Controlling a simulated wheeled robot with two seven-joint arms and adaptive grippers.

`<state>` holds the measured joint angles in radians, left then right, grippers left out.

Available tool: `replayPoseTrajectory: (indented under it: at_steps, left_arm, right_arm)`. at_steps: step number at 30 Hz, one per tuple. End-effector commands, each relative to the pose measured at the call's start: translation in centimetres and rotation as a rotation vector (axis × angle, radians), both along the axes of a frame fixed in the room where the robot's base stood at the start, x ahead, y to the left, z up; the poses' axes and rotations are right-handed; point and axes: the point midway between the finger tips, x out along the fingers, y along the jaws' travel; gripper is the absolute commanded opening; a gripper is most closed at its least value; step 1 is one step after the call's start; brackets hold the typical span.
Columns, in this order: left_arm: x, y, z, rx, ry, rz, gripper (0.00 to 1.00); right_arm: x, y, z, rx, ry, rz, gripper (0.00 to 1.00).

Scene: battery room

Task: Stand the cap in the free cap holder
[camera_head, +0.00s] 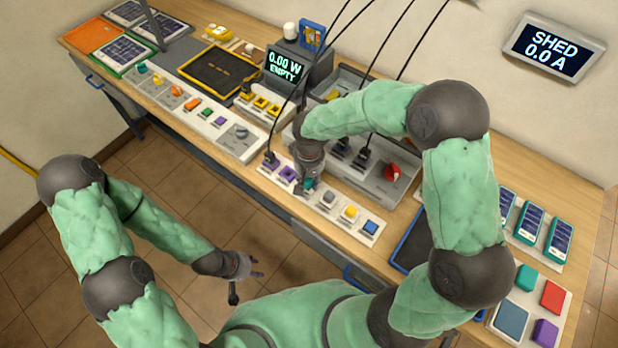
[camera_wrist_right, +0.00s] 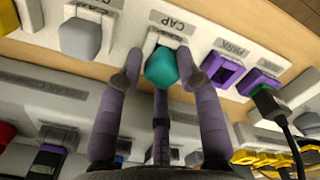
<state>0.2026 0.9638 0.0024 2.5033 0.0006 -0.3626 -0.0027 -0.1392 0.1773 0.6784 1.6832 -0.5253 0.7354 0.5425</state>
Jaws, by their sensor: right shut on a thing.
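The teal cap (camera_wrist_right: 161,68) is between the fingers of my right gripper (camera_wrist_right: 160,80), which is shut on it. In the right wrist view the cap is at the front of a white holder (camera_wrist_right: 165,38) labelled CAP; I cannot tell whether it is fully seated. In the head view my right gripper (camera_head: 306,180) is over the white strip at the bench's front edge, and a little teal (camera_head: 309,184) shows beneath it. My left gripper (camera_head: 245,268) is in front of the bench, away from it, with its fingers spread and empty.
A grey cap (camera_wrist_right: 80,38) stands beside the holder, and purple parking sockets (camera_wrist_right: 223,70) are on its other side. In the head view a yellow cap (camera_head: 349,213) and a blue cap (camera_head: 370,227) stand along the strip.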

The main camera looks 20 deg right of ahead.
Motion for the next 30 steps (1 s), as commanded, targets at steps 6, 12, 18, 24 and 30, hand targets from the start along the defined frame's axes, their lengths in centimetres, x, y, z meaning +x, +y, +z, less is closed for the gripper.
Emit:
replayPoseTrajectory:
  at_steps: [6,12,18,24,30]
  left_arm:
    - [0.0,0.0,-0.4,0.0,0.0,0.0,0.4]
    - [0.0,0.0,-0.6,0.0,0.0,0.0,0.4]
    - [0.0,0.0,-0.5,0.0,0.0,0.0,0.4]
    - [0.0,0.0,-0.4,0.0,0.0,0.0,0.4]
    - [0.0,0.0,0.4,0.0,0.0,0.0,0.4]
  right_arm:
    - [0.0,0.0,-0.5,0.0,0.0,0.0,0.16]
    - [0.0,0.0,-0.7,0.0,0.0,0.0,0.39]
    - [0.0,0.0,-0.7,0.0,0.0,0.0,0.46]
    - [0.0,0.0,-0.6,0.0,0.0,0.0,0.46]
    - [0.0,0.0,0.6,0.0,-0.001,-0.001,0.46]
